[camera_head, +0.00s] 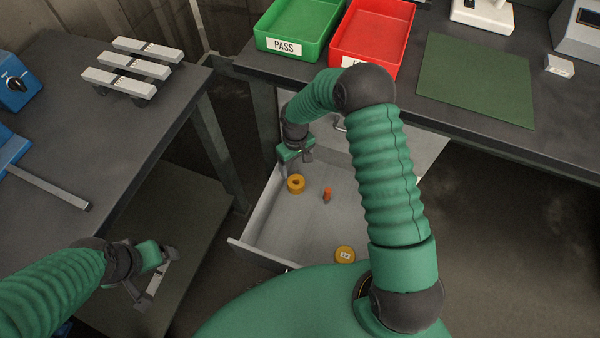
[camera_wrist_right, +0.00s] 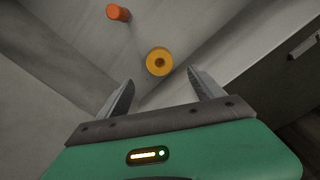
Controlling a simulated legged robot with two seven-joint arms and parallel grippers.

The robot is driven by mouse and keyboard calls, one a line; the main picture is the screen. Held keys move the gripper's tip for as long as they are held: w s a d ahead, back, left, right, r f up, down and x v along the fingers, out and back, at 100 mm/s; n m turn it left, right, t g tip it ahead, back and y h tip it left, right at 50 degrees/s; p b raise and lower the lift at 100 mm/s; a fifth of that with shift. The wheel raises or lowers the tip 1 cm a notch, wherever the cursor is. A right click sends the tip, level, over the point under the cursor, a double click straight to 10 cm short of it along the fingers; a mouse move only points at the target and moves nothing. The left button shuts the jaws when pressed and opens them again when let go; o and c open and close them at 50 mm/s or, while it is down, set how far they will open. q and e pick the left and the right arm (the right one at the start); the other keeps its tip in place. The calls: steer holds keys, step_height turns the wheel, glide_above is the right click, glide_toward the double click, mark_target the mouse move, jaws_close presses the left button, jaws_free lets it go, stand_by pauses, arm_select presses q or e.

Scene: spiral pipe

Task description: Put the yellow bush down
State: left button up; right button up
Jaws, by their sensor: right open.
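A yellow bush (camera_head: 296,184) with a round hole lies in the open grey drawer (camera_head: 262,215), near its left side. In the right wrist view the yellow bush (camera_wrist_right: 159,62) lies just beyond and between the fingertips, apart from them. My right gripper (camera_head: 284,170) is over the left part of the drawer, open and empty; its two spread fingers also show in the right wrist view (camera_wrist_right: 160,88). My left gripper (camera_head: 152,285) is at the lower left, away from the drawer, its fingers apart with nothing seen between them.
An orange piece (camera_head: 327,195) and another yellow round part (camera_head: 345,255) lie in the drawer. A green PASS tray (camera_head: 285,45) and a red tray (camera_head: 345,62) stand on the bench behind. Grey bars (camera_head: 130,66) lie on the left table. The drawer walls stand close around my right gripper.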

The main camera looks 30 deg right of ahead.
steer(key=s+a+r+m+t, duration=0.2)
steer(key=s+a+r, duration=0.2)
steer(key=s+r, duration=1.3)
steer(key=shift+s+a+r+t, duration=0.15)
steer(key=shift+s+r+t, duration=0.15)
steer(key=shift+s, duration=0.05)
